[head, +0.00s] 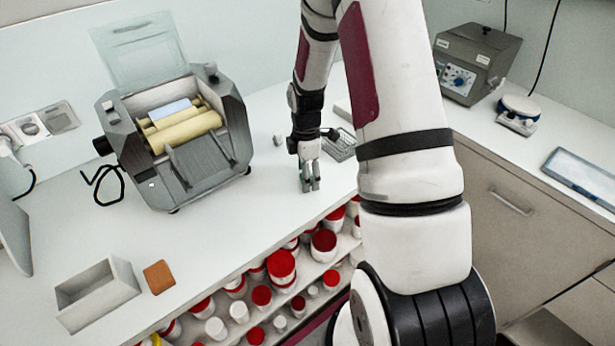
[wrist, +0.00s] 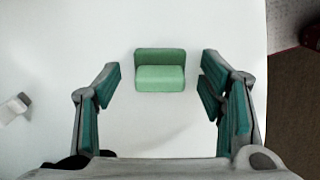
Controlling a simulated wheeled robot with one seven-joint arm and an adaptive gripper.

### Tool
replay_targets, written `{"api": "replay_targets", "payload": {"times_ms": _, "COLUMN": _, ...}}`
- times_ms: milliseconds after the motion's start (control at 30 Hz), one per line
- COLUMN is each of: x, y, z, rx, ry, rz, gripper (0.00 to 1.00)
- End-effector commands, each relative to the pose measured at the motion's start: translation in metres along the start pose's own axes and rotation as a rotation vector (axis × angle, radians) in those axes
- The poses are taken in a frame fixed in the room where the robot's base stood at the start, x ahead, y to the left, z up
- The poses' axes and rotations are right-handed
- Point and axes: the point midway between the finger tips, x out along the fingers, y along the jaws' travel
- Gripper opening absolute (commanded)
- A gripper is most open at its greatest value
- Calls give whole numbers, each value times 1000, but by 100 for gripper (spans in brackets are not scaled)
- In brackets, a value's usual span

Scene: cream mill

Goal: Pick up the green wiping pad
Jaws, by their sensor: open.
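The green wiping pad (wrist: 160,77) lies on the white counter in the wrist view. It is centred between my fingers from left to right and a little beyond the fingertips. My gripper (wrist: 160,85) is open and empty, with teal pads on both fingers. In the head view my gripper (head: 310,187) points down over the counter, right of the roller mill. The pad cannot be made out there, hidden by my gripper.
The roller mill (head: 180,140) stands left of my gripper. A wire basket (head: 343,146) and a small pale block (head: 278,141) are close by. An open box (head: 98,290) and an orange block (head: 159,277) lie at front left. Red-lidded jars (head: 281,264) fill shelves below the counter edge.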

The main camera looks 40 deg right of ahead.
Motion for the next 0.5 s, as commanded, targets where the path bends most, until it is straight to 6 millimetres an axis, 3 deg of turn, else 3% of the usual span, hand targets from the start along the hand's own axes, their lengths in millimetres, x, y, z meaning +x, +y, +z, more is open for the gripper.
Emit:
{"api": "replay_targets", "payload": {"times_ms": 67, "x": 0, "y": 0, "z": 0, "rx": 0, "ry": 0, "rz": 0, "gripper": 59}}
{"api": "replay_targets", "payload": {"times_ms": 233, "x": 0, "y": 0, "z": 0, "rx": 0, "ry": 0, "rz": 0, "gripper": 22}}
{"api": "replay_targets", "payload": {"times_ms": 500, "x": 0, "y": 0, "z": 0, "rx": 0, "ry": 0, "rz": 0, "gripper": 19}}
